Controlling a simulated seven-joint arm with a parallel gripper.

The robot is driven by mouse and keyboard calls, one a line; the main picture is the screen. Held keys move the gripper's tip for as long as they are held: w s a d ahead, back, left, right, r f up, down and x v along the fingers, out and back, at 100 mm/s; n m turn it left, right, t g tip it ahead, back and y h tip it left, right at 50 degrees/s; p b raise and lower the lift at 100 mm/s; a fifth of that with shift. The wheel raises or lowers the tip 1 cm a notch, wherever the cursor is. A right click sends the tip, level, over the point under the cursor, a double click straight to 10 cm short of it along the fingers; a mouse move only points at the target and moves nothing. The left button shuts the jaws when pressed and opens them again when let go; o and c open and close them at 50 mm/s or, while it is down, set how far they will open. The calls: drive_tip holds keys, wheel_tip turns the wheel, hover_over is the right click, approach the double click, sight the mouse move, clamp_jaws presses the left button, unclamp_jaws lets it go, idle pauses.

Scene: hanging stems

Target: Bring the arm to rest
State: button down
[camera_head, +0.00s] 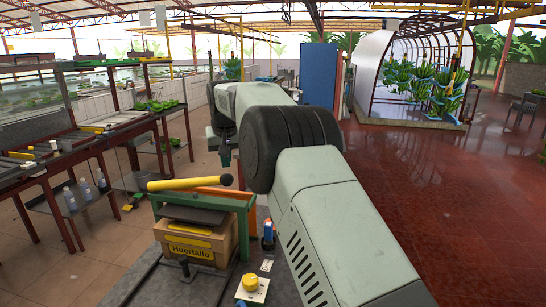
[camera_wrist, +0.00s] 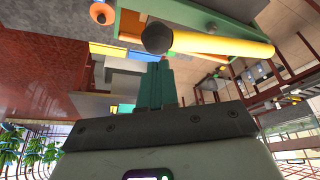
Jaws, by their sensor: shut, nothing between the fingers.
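My gripper (camera_wrist: 159,68) shows in the wrist view with its teal fingers together and nothing between them. In the head view the gripper (camera_head: 225,158) is small and partly hidden behind my arm, pointing down beyond the green frame. My grey-green arm with its dark joint reaches forward from the lower right and bends left at the top. A yellow bar with a black round end (camera_head: 187,184) lies across the green frame (camera_head: 243,209). In the wrist view the bar (camera_wrist: 222,46) appears beyond the fingertips; I cannot tell the gap.
A cardboard box labelled "Huertallo" (camera_head: 195,243) sits below the frame on my grey base. A red-framed work table (camera_head: 72,150) with bottles below stands at the left. Hanging green bunches (camera_head: 447,90) are in the arched tunnel at the back right. The red floor (camera_head: 430,200) at right is open.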

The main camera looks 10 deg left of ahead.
drive_tip(key=s+d+r+m, duration=0.1)
drive_tip(key=s+d+r, duration=0.45)
drive_tip(key=d, duration=0.25)
drive_tip(key=s+d+r+m+t+h, duration=0.1)
drive_tip(key=s+d+r, duration=0.3)
drive_tip(key=d+r, duration=0.3)
drive_tip(key=s+d+r, duration=0.4)
drive_tip(key=d+r, duration=0.1)
drive_tip(key=d, duration=0.5)
drive_tip(key=s+d+m, duration=0.2)
drive_tip(key=s+d, duration=0.6)
drive_tip(key=s, duration=0.4)
drive_tip(key=s+d+f, duration=0.3)
drive_tip(key=s+f, duration=0.1)
drive_tip(key=s, duration=0.3)
drive_tip(key=s+d+f+m+h, duration=0.1)
drive_tip(key=s+d+f, duration=0.2)
drive_tip(key=s, duration=0.5)
drive_tip(key=shift+s+d+f+m+t, duration=0.25)
drive_tip(key=shift+f+m+t, duration=0.05)
drive_tip(key=shift+f, duration=0.2)
